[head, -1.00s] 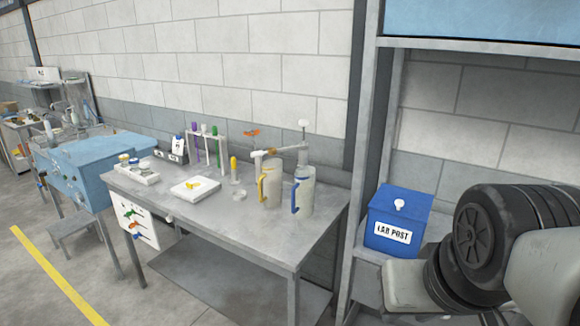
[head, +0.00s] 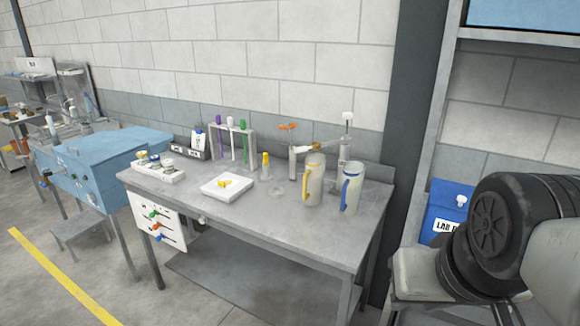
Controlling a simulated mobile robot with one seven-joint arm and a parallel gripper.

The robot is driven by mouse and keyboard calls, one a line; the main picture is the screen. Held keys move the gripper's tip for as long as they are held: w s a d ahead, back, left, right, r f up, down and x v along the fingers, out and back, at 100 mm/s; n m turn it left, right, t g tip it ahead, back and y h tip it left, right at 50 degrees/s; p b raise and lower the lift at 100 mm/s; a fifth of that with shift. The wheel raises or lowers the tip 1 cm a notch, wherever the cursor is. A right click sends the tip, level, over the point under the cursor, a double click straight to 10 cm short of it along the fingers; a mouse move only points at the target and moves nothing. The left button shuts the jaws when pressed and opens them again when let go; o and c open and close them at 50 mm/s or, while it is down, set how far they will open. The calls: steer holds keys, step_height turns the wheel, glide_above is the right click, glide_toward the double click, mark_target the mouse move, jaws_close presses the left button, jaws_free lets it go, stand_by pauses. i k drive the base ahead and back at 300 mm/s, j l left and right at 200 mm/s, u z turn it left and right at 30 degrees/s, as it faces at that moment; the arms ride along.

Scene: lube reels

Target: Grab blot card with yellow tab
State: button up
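A flat white square piece (head: 212,191) with a small yellow part on top lies on the grey workbench (head: 290,236), left of its middle. I cannot tell from here whether it is the blot card with the yellow tab. My gripper is not in view; dark rounded parts and pale links that appear to be my arm fill the lower right.
Two jugs, with yellow (head: 314,181) and blue (head: 350,189) handles, stand at the bench's right. A tube rack (head: 252,146) stands behind. A white panel with coloured pieces (head: 147,214) hangs at the front left. A blue box (head: 440,205) is partly hidden at right.

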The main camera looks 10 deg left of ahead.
mark_target(226, 181)
steer(key=i+j, duration=0.1)
steer(key=j, duration=0.25)
steer(key=i+j+z, duration=0.15)
steer(key=j, duration=0.6)
steer(key=i+j+z, duration=0.1)
steer(key=j, duration=0.35)
steer(key=i+j+z, duration=0.1)
steer(key=j, duration=0.3)
steer(key=i+j, duration=0.25)
steer(key=j, duration=0.2)
steer(key=i+j+z, duration=0.15)
steer(key=j, duration=0.3)
steer(key=j+z, duration=0.1)
steer(key=j, duration=0.35)
steer(key=i+j, duration=0.25)
steer(key=i+j+z, duration=0.1)
steer(key=i+j, duration=0.15)
steer(key=j, duration=0.25)
steer(key=i+j, duration=0.25)
steer(key=j+z, duration=0.05)
steer(key=j, duration=0.05)
